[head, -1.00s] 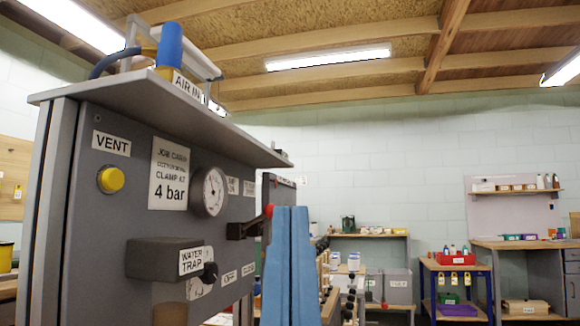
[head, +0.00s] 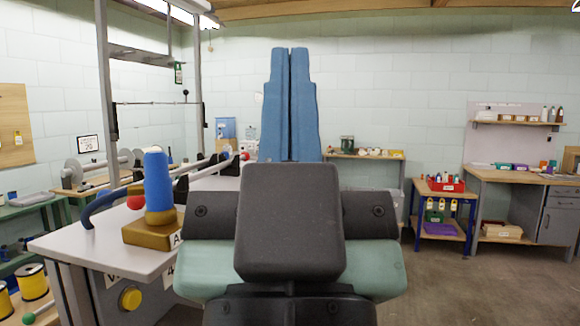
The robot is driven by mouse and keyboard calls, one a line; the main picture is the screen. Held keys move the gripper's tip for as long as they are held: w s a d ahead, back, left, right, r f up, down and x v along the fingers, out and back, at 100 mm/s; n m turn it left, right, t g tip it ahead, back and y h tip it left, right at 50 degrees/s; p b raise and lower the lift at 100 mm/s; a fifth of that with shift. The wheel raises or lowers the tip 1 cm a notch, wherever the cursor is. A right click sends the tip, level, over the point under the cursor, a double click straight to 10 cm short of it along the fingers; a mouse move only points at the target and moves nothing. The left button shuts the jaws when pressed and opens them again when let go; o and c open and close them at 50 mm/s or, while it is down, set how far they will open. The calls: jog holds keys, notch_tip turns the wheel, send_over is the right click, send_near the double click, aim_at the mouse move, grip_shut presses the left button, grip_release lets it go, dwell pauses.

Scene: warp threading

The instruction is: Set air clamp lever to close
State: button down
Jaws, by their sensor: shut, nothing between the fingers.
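My gripper (head: 290,52) points up in the centre of the head view, its two blue fingers shut together with nothing between them. The grey clamp control box (head: 75,248) stands at the lower left, seen from above. Its yellow vent button (head: 130,298) shows on the front face, most of which is cut off or hidden by my arm. The air clamp lever cannot be made out; the part of the panel that carried it is out of sight. My gripper is apart from the box, up and to its right.
A blue air fitting (head: 158,185) on a brass block (head: 150,230) stands on the box top. A frame with rollers (head: 85,168) is behind at the left. A blue trolley (head: 442,212) and a workbench (head: 520,185) stand at the right, with clear floor before them.

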notch_tip(320, 180, up, 11)
jog(key=p, duration=0.8)
jog(key=shift+a, duration=0.15)
